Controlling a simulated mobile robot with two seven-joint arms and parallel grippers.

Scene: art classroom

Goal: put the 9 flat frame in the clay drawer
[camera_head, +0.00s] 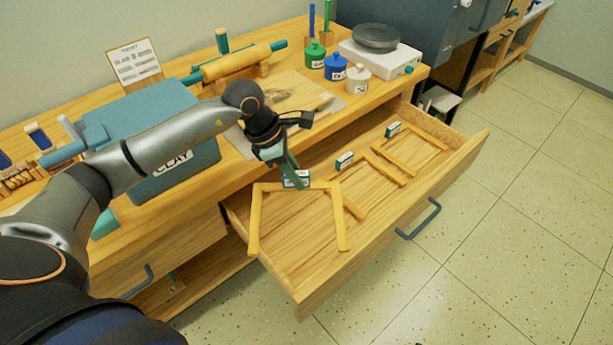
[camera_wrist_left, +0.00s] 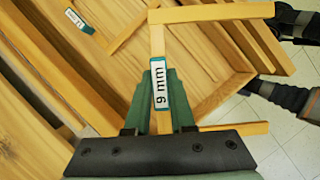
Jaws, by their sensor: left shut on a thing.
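The 9 mm frame (camera_head: 341,220) is a flat, U-shaped light wooden piece with a teal-and-white label, which reads "9 mm" in the left wrist view (camera_wrist_left: 161,90). My left gripper (camera_head: 291,170) is shut on its labelled bar, one green finger on each side. The frame is over the near end of the open wooden drawer (camera_head: 385,248); I cannot tell whether it touches the drawer floor. Two similar frames, a middle one (camera_head: 351,204) and a far one (camera_head: 432,138), lie in the drawer. No drawer label shows.
A teal box (camera_head: 192,125) marked "CLAY" stands on the worktop above the drawer. A rolling pin (camera_head: 235,62), small lidded jars (camera_head: 335,67) and a white wheel unit (camera_head: 380,55) stand farther back. The floor at right is clear.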

